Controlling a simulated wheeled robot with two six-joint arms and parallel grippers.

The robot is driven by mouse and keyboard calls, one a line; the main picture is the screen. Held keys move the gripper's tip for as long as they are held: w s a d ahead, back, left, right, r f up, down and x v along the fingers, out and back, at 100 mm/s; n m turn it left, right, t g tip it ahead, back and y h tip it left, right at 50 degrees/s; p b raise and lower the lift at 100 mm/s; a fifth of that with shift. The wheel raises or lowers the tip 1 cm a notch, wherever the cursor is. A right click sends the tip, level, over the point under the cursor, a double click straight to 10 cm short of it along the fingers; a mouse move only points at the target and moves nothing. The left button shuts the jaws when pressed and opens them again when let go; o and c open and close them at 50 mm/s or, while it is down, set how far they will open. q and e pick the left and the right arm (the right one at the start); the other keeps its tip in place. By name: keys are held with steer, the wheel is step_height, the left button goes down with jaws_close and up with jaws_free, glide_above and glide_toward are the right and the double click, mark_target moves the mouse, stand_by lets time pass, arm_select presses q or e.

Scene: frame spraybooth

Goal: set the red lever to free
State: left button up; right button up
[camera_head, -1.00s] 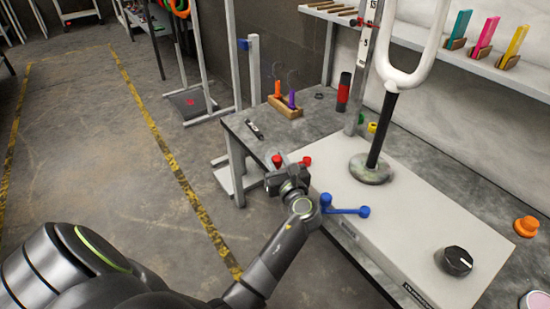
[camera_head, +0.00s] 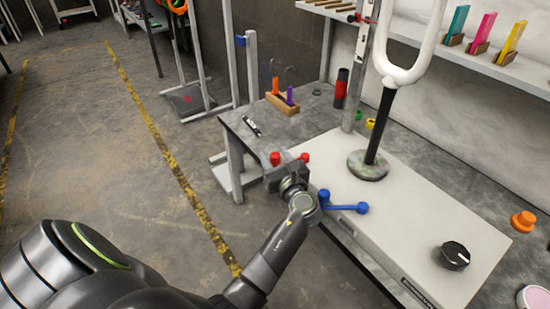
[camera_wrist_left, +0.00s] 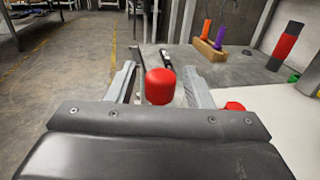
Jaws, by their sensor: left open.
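The red lever shows as two red knobs beside the light grey box. In the head view one knob (camera_head: 275,158) is just beyond my left gripper (camera_head: 287,172) and the other (camera_head: 304,157) is to its right. In the left wrist view, one red knob (camera_wrist_left: 160,87) stands between the open fingers of my left gripper (camera_wrist_left: 159,73), with a gap showing on both sides. The other knob (camera_wrist_left: 234,106) is outside the right finger, partly hidden by the gripper body. The lever's arm and any position marks are hidden. My right gripper is not in view.
A blue lever (camera_head: 346,203) is close to the right of my left wrist on the grey box (camera_head: 425,208). A black dial (camera_head: 455,256) is farther right. A white fork on a black post (camera_head: 380,130) stands behind. Open floor (camera_head: 95,150) lies to the left.

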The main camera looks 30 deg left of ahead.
arm_select(q)
step_height(320, 180, up, 9)
steer(key=p, duration=0.3)
steer(key=shift+f, duration=0.2)
steer(key=shift+r, duration=0.6)
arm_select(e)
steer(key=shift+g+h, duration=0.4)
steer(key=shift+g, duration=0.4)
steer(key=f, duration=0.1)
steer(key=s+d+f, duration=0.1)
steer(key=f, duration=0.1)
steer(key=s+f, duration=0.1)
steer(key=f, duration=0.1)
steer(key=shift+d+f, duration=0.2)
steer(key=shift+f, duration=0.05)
arm_select(q)
steer(key=shift+c, duration=0.5)
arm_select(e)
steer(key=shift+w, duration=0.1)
